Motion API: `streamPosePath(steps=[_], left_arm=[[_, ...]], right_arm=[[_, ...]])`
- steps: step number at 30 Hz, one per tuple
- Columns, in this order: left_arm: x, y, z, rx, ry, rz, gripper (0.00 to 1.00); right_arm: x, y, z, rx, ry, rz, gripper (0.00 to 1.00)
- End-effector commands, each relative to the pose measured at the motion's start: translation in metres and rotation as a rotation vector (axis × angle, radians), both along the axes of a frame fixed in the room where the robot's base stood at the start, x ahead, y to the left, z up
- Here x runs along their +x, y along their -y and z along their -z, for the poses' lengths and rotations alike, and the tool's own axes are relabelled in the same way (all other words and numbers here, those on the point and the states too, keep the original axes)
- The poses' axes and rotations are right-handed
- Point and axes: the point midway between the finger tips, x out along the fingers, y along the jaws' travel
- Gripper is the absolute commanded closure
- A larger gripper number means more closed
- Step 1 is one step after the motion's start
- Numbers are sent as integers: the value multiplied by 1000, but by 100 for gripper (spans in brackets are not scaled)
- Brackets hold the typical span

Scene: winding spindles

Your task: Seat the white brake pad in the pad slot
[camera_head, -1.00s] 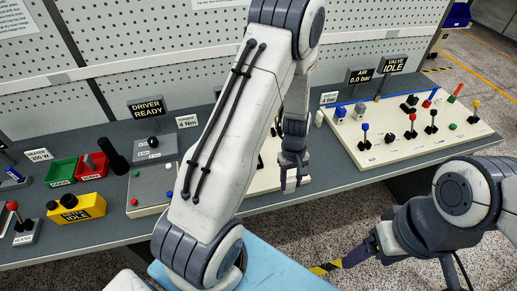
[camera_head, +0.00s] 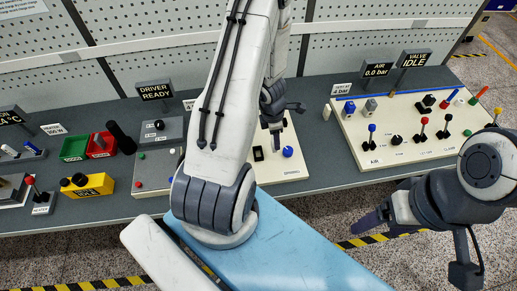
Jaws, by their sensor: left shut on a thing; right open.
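My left gripper (camera_head: 277,138) points down over the cream board in the middle of the bench (camera_head: 290,172), between a black square (camera_head: 258,153) and a blue knob (camera_head: 288,151). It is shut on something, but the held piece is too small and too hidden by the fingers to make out. My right gripper (camera_head: 368,222) is open and empty, low in front of the bench's front edge. I cannot pick out the white brake pad or the pad slot for certain. My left forearm hides part of the middle board.
A board with colored levers (camera_head: 435,150) fills the bench's right. Red (camera_head: 100,145) and green (camera_head: 75,148) bins, a yellow box (camera_head: 88,187) and a grey driver unit (camera_head: 162,132) stand left. A pegboard wall (camera_head: 130,45) rises behind. Bare bench lies along the front.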

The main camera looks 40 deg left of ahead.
Motion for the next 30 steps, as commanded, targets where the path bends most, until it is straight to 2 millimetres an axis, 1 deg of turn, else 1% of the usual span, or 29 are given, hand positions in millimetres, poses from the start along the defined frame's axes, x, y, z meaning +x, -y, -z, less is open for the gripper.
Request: streamPosePath(steps=[1,3,6,10,13,16,19,22,28,29,30], left_arm=[[-5,-13,12,-1,-2,-8,100],[-9,-28,19,-1,-1,-8,100],[-15,-44,28,-1,-1,-5,100],[-20,-57,35,0,0,-3,100],[-21,-60,42,-1,0,-1,100],[-21,-59,61,-2,-1,-1,100],[-21,-59,74,-1,-1,-2,100],[-21,-59,78,-1,-1,0,100],[-22,-58,78,-2,-4,0,100],[-23,-58,78,-2,-5,1,46],[-23,-58,78,-2,-5,1,31]], right_arm=[[0,0,8,0,0,-1,23],[0,0,10,0,0,-1,23],[0,0,11,0,0,-1,23],[0,0,11,1,1,-1,23],[0,0,16,1,1,-1,23],[0,0,30,1,1,-2,23],[0,0,40,0,0,-1,23],[0,0,42,0,0,0,23],[0,0,41,1,1,1,23],[0,0,41,1,1,1,23],[0,0,41,1,1,0,23]])
